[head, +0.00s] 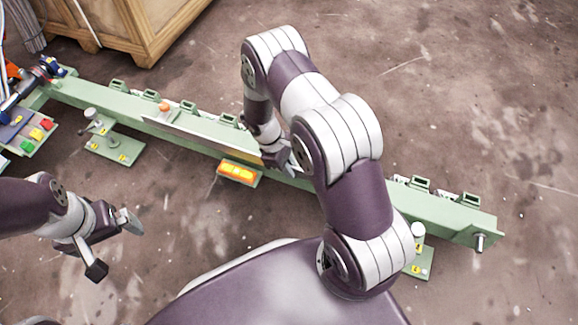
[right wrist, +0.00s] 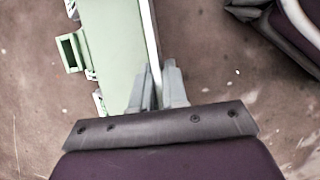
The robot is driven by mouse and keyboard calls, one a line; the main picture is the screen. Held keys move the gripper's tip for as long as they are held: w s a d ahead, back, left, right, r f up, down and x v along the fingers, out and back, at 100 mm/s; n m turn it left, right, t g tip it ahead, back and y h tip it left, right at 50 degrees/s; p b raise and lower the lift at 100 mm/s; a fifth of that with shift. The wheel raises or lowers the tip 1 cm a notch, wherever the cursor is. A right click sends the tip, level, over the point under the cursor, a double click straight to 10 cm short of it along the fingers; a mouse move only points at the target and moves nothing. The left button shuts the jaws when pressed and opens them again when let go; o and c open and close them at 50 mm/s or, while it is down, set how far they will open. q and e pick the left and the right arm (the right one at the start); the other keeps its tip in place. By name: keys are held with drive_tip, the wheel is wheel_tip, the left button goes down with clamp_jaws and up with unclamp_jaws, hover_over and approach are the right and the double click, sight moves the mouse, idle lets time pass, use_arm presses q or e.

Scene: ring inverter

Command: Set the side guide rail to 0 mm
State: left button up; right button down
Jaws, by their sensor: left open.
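The side guide rail (head: 200,137) is a thin pale strip standing along the near edge of the green machine bed (head: 455,217). My right gripper (head: 284,164) is down at this rail, partly hidden by my own arm. In the right wrist view, the two grey fingers (right wrist: 157,88) stand close on either side of the rail (right wrist: 149,28) and appear shut on it. A lit orange display (head: 238,171) sits just in front of the bed; its reading is too small to make out. My left gripper (head: 112,246) is open and empty, left of the display and apart from the bed.
A small green bracket plate (head: 115,148) with a pale knob stands at the left; another (head: 418,262) is at the right, partly behind my arm. A panel with coloured buttons (head: 30,140) is at far left. A wooden crate (head: 150,30) stands behind. The floor between is clear.

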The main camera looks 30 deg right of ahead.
drive_tip(key=shift+w+d+r+p, duration=0.1)
drive_tip(key=shift+w+d+p, duration=0.6)
drive_tip(key=shift+d, duration=0.1)
drive_tip(key=shift+w+d, duration=0.1)
drive_tip(key=shift+w, duration=0.1)
drive_tip(key=c, duration=1.2)
unclamp_jaws()
drive_tip(key=shift+d, duration=0.1)
drive_tip(key=shift+c, duration=0.2)
drive_tip(key=p+v, duration=0.6)
drive_tip(key=v, duration=0.6)
drive_tip(key=shift+r+p, duration=0.25)
drive_tip(key=shift+p, duration=0.15)
